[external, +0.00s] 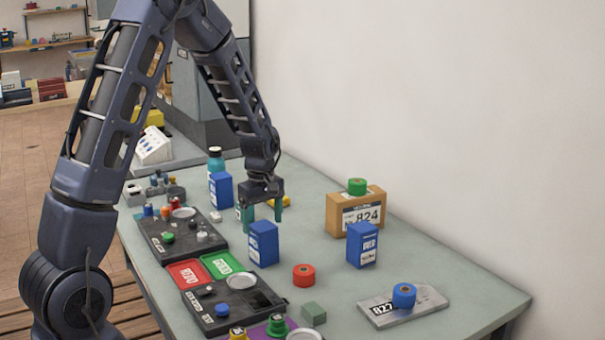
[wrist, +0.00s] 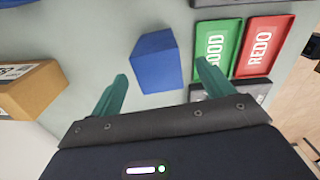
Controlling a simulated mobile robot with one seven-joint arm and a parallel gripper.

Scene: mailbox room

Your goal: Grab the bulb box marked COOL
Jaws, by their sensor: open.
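Three blue boxes with white labels stand upright on the table. One blue box (external: 263,245) is just below my gripper, a second (external: 362,247) stands to the right, and a third (external: 221,190) stands farther back on the left. Their label words are too small to read surely, so I cannot tell which is marked COOL. My gripper (external: 262,214) points down with its green fingers apart and empty. In the wrist view, the nearest blue box (wrist: 155,62) shows its plain top between and beyond the fingertips (wrist: 161,68). It looks apart from both fingers.
A cardboard box marked 824 (external: 345,215) carries a green roll (external: 357,186). A red roll (external: 304,275) lies in front. Red REDO (external: 188,274) and green GOOD (external: 222,265) trays lie left. A grey plate (external: 420,305) holds a blue roll (external: 404,295). A wall bounds the right.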

